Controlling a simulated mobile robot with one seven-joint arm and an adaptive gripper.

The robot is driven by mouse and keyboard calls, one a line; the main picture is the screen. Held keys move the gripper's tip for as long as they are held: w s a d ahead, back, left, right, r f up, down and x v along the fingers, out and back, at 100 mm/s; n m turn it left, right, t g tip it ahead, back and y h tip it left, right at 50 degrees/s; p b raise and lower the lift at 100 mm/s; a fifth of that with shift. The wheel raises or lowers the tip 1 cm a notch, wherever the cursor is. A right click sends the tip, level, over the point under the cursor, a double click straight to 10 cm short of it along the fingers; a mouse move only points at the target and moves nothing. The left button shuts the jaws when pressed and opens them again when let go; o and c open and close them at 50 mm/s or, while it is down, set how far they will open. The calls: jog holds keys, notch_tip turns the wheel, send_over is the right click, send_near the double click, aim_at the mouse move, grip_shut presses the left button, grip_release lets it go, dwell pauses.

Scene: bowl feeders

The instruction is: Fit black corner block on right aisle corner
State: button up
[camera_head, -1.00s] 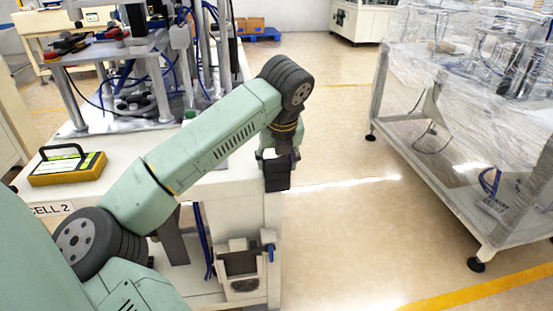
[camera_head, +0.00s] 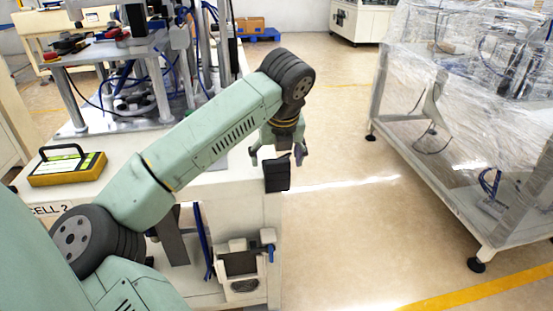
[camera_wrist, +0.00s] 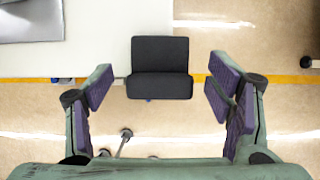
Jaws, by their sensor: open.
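The black corner block (camera_head: 277,174) sits at the right corner of the white bench in the head view, against its aisle side. In the wrist view the block (camera_wrist: 159,68) shows as two dark faces, over the bench's corner and edge. My gripper (camera_head: 279,154) is open just above and behind the block. In the wrist view its purple-padded fingers (camera_wrist: 160,92) stand wide apart on either side, with gaps between them and the block. The block's inner side against the bench is hidden.
The white bench (camera_head: 110,185) carries a yellow-and-black case (camera_head: 67,167) and a machine frame (camera_head: 160,75) to the left. A grey holder (camera_head: 240,268) hangs on its front. A plastic-wrapped machine (camera_head: 455,110) stands at right. The aisle floor (camera_head: 350,220) between is clear.

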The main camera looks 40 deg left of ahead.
jog(key=v, duration=1)
jog(key=shift+s+r, duration=0.15)
jog(key=shift+r, duration=0.15)
jog(key=shift+d, duration=0.1)
